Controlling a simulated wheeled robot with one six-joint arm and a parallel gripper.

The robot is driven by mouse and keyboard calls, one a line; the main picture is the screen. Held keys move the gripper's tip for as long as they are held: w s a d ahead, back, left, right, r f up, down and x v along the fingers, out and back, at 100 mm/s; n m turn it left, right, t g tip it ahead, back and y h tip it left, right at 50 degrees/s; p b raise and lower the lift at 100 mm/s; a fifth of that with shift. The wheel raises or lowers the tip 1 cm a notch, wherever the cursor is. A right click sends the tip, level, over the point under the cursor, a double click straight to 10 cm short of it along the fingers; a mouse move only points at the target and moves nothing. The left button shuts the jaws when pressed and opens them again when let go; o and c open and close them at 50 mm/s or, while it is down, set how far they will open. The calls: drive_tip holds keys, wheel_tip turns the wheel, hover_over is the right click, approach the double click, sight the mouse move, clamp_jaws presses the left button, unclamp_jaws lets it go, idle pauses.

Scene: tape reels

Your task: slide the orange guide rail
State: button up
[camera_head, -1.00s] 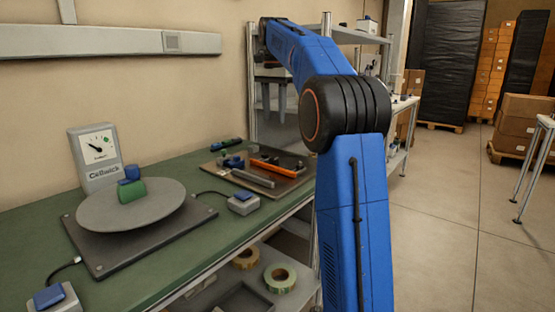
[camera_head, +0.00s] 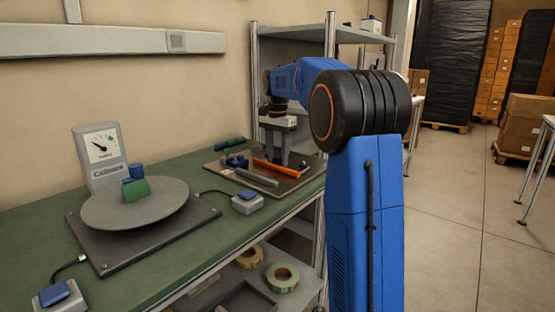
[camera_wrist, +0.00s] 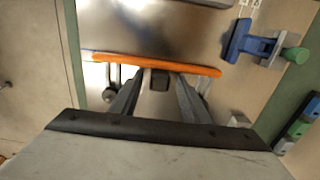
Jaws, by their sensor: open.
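The orange guide rail (camera_head: 275,168) lies on a metal plate (camera_head: 222,172) at the far end of the green bench. In the wrist view the orange guide rail (camera_wrist: 190,66) runs across the picture just beyond my fingertips. My gripper (camera_head: 279,160) points down over the plate, close to the rail. In the wrist view my gripper (camera_wrist: 160,80) shows its two fingers apart, with a dark block (camera_wrist: 160,81) between them beside the rail. I cannot tell whether the fingers touch the rail.
A blue clamp-like part (camera_wrist: 240,42) with a green knob sits on the plate. A grey bar (camera_head: 257,178) lies in front of the rail. A round turntable (camera_head: 136,205) and a dial gauge (camera_head: 100,155) stand nearer on the bench. A grey shelf rack (camera_head: 330,40) stands behind the arm.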

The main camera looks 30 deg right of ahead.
drive_tip(key=shift+f, duration=0.5)
clamp_jaws()
drive_tip(key=shift+w+d, duration=0.25)
drive_tip(key=shift+d, duration=0.45)
drive_tip(key=shift+w+d, duration=0.25)
drive_tip(key=shift+d, duration=0.4)
unclamp_jaws()
drive_tip(key=shift+d, duration=0.1)
wheel_tip(320, 180, up, 17)
drive_tip(key=shift+r, duration=0.2)
